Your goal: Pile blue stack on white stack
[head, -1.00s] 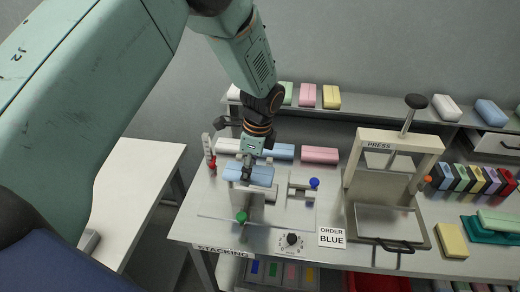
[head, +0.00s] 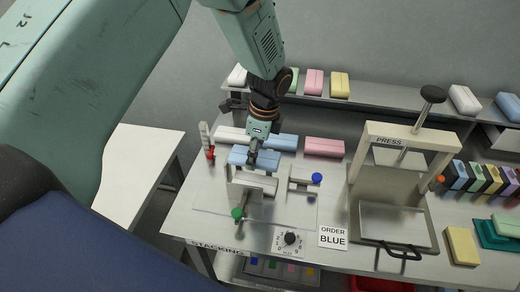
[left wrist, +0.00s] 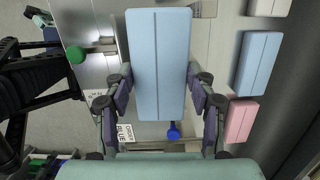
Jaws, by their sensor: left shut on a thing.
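My left gripper (head: 253,157) is shut on a blue stack (head: 268,161) and holds it over the back of the stacking fixture (head: 252,184). In the left wrist view the blue stack (left wrist: 160,65) lies lengthwise between the two fingers (left wrist: 159,98). A white stack (head: 230,134) lies in the row behind the fixture, at the left end. Its corner shows in the left wrist view (left wrist: 268,7). The gap between the held stack and the things below it is hard to judge. My right gripper is not in view.
Another blue stack (head: 284,142) and a pink stack (head: 323,147) lie right of the white one. A press (head: 390,142) stands to the right. An upright post with a red knob (head: 210,153) stands left. An order card (head: 332,237) reads BLUE. A shelf with more stacks runs behind.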

